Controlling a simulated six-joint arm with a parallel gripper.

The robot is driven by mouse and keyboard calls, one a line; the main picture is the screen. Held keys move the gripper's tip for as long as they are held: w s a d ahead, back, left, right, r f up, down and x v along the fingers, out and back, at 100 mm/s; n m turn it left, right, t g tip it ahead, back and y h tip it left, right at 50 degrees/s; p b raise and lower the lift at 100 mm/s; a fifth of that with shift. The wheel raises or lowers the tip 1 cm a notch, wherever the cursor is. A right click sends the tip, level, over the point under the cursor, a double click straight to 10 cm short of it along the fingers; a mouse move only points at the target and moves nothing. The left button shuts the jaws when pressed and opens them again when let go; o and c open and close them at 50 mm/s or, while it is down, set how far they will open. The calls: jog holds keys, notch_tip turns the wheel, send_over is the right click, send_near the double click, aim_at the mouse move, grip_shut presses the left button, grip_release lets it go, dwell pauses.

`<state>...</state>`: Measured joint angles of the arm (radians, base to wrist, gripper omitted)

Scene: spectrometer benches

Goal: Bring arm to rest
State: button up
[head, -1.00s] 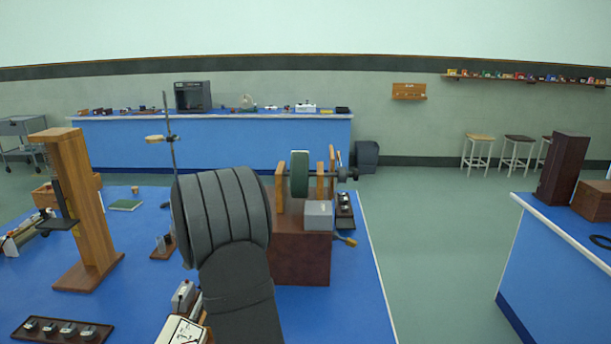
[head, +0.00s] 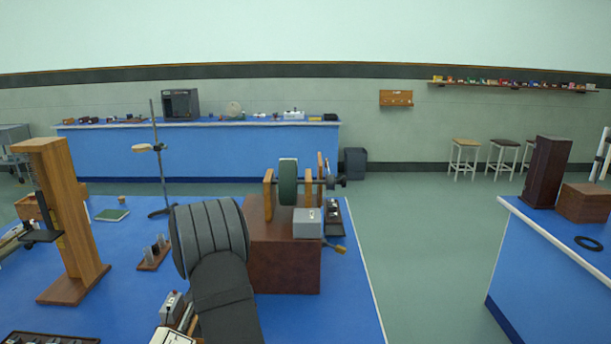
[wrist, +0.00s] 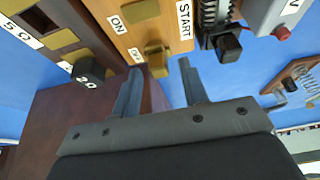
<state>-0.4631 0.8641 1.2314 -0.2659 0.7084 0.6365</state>
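In the wrist view, my gripper (wrist: 160,68) has its two grey fingers spread well apart with nothing held between them. Beyond the fingertips is a wooden panel (wrist: 117,42) with ON and START labels and a brass switch (wrist: 156,60); I cannot tell how close the fingertips are to it. In the head view, my dark grey arm bends over the near blue bench, and it hides the gripper.
A tall wooden stand (head: 62,220) is at left on the near bench (head: 105,262). A brown block (head: 283,262) with a green wheel (head: 288,182) stands right of my arm. A thin metal stand (head: 160,165) rises behind. Clear floor (head: 425,250) separates the right bench (head: 550,270).

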jog(key=v, duration=1.8)
jog(key=x, duration=1.7)
jog(key=shift+w+f, duration=0.1)
jog(key=shift+f, duration=0.2)
jog(key=shift+s+f, duration=0.2)
jog(key=shift+s, duration=0.05)
jog(key=s, duration=0.3)
jog(key=shift+r, duration=0.2)
jog(key=v, duration=1.7)
jog(key=w+d+r+g+y, duration=0.1)
jog(key=w+r+g+y, duration=0.1)
jog(key=w+r+y, duration=0.2)
jog(key=shift+w+d+r, duration=0.25)
jog(key=shift+w+r, duration=0.2)
jog(key=shift+r, duration=0.65)
